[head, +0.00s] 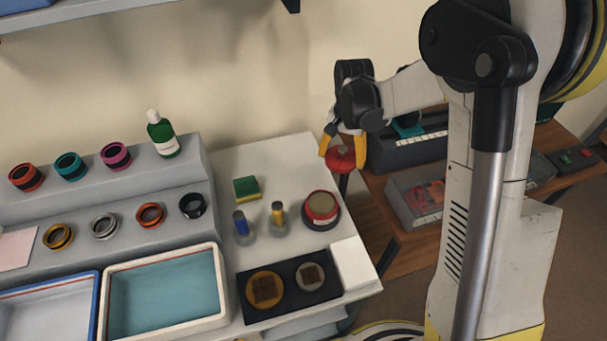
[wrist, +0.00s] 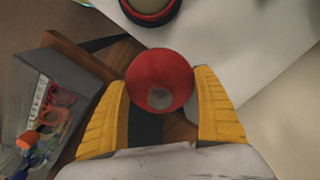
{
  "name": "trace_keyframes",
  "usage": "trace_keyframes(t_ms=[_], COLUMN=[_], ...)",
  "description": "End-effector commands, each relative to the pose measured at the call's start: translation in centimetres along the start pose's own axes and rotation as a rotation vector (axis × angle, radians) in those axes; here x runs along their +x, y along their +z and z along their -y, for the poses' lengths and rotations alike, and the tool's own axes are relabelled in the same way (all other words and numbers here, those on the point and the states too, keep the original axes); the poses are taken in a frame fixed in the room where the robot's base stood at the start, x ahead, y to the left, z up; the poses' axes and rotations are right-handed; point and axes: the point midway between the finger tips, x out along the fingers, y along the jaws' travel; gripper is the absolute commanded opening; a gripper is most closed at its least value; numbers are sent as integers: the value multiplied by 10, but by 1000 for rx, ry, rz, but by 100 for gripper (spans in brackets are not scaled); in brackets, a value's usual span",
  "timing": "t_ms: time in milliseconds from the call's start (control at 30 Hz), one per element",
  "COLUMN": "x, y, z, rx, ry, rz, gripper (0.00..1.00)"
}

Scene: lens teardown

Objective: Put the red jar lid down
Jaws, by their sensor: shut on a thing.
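The red jar lid (head: 341,158) is held between the two yellow fingers of my gripper (head: 343,146). It hangs in the air off the right edge of the white table, near the wooden bench. In the wrist view the round red lid (wrist: 160,80) sits between the fingertips of my gripper (wrist: 162,95), with a small grey spot on its face. An open jar with a red rim (head: 321,207) stands on the table near its right edge, to the lower left of the gripper. Part of it also shows at the top of the wrist view (wrist: 152,10).
The white tabletop (head: 285,155) is clear behind the jar. A green and yellow sponge (head: 246,189), two small bottles and a black mat (head: 290,308) with two round parts lie near it. A grey box (head: 412,192) stands on the wooden bench at the right.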

Motion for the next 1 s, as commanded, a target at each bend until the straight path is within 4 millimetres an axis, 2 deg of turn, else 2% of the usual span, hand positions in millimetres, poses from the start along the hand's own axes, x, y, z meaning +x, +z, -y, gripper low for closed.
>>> trace_keyframes(t_ms=[33, 200, 400, 600, 833, 1000], x=[11, 38, 57, 66, 100, 100], y=[2, 10, 16, 17, 17, 17], z=[12, 55, 90, 98, 98, 98], rx=[-4, -6, -4, -2, -2, -2], ry=[0, 0, 0, 0, 0, 0], rz=[0, 0, 0, 0, 0, 0], gripper=[49, 49, 49, 49, 49, 49])
